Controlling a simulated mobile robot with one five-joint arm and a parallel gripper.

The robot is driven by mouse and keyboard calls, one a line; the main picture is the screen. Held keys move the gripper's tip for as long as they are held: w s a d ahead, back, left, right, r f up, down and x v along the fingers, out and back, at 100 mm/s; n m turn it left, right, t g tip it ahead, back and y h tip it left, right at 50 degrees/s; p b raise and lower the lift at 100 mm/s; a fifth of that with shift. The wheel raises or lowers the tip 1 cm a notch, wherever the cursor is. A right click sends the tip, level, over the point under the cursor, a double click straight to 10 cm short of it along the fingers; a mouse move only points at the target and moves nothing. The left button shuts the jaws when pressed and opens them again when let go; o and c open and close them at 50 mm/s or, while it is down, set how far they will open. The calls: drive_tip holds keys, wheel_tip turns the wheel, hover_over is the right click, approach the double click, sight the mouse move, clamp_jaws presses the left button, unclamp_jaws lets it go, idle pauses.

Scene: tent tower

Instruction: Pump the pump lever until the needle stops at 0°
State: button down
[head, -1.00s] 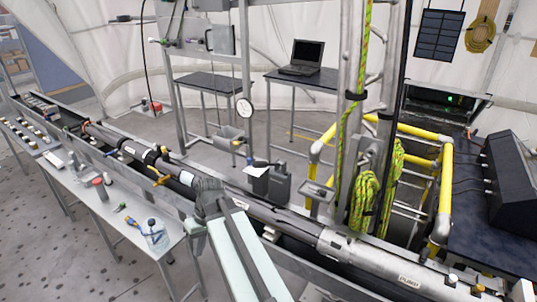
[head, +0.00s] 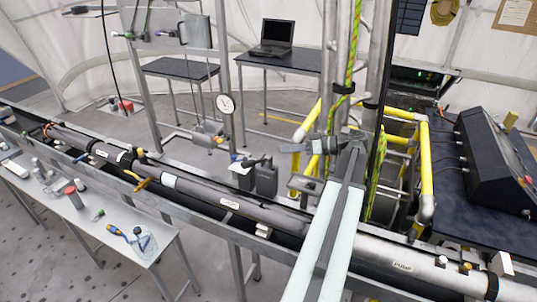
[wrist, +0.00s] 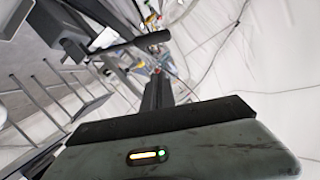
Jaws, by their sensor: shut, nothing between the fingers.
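A round white gauge (head: 226,103) stands on the metal frame left of centre in the head view. It is too small for me to read its needle. Below it is a dark grey pump-like unit (head: 265,180) with a dark lever (head: 254,161) across its top. In the wrist view a black bar-like handle (wrist: 128,46) crosses beyond my gripper. I cannot tell for certain whether it is the pump lever. My gripper (head: 288,147) points left, above and right of the unit, apart from the lever. Its shut, empty fingers show in the wrist view (wrist: 156,78).
A long pipe (head: 240,205) in a metal trough crosses in front. A yellow railing (head: 426,170) and a black console (head: 495,145) stand at right. Vertical poles with green rope (head: 352,60) rise close behind my arm. A laptop (head: 272,36) sits on a back table.

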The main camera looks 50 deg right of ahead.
drive_tip(key=w+a+f+b, duration=0.5)
drive_tip(key=w, duration=0.4)
drive_tip(key=shift+w+a+f, duration=0.15)
drive_tip(key=shift+a+f, duration=0.15)
drive_tip(key=shift+f, duration=0.05)
